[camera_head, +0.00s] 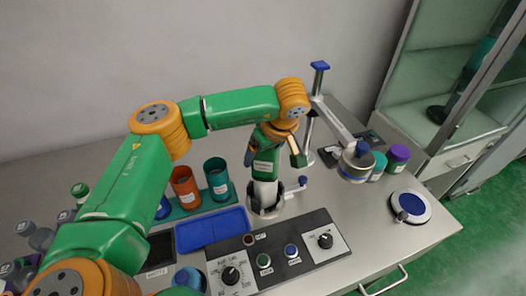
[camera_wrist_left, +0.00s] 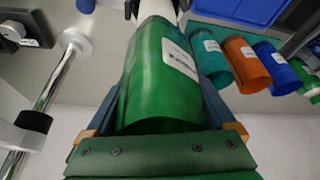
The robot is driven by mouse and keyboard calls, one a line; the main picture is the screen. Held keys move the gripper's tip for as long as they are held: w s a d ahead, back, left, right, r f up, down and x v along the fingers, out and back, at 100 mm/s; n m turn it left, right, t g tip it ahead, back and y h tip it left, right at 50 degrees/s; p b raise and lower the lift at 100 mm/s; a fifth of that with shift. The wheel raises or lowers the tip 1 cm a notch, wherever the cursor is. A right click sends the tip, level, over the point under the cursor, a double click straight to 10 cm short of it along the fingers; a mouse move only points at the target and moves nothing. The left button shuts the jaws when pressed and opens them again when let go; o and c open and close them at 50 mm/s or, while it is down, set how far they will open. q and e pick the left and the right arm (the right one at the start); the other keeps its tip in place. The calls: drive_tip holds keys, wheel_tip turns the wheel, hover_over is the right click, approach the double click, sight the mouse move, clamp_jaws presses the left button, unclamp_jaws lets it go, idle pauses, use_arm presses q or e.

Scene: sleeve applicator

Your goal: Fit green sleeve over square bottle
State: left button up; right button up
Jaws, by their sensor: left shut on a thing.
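The green sleeve (camera_head: 265,167), with a white label, is upright between the fingers of my left gripper (camera_head: 273,153). In the left wrist view the sleeve (camera_wrist_left: 160,75) fills the middle, with a finger along each side. The white square bottle (camera_head: 265,194) stands in a grey holder (camera_head: 266,209) directly below the sleeve. The bottle's white body (camera_wrist_left: 162,9) meets the sleeve's far end in the wrist view. The bottle's upper part is hidden, and I cannot tell how far the sleeve sits over it. My right gripper is not in view.
Orange (camera_head: 186,188) and teal (camera_head: 218,180) sleeves stand left of the holder, near a blue tray (camera_head: 212,231). A control panel (camera_head: 282,262) lies in front. A metal swing arm with a cylindrical head (camera_head: 356,162) stands to the right.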

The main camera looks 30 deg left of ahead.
sight(264, 165)
use_arm(q)
drive_tip(key=shift+f+b, duration=1.9)
drive_tip(key=shift+f, duration=0.75)
drive_tip(key=o, duration=1)
drive_tip(key=shift+r, duration=0.15)
wheel_tip(264, 165, up, 11)
drive_tip(key=p, duration=0.9)
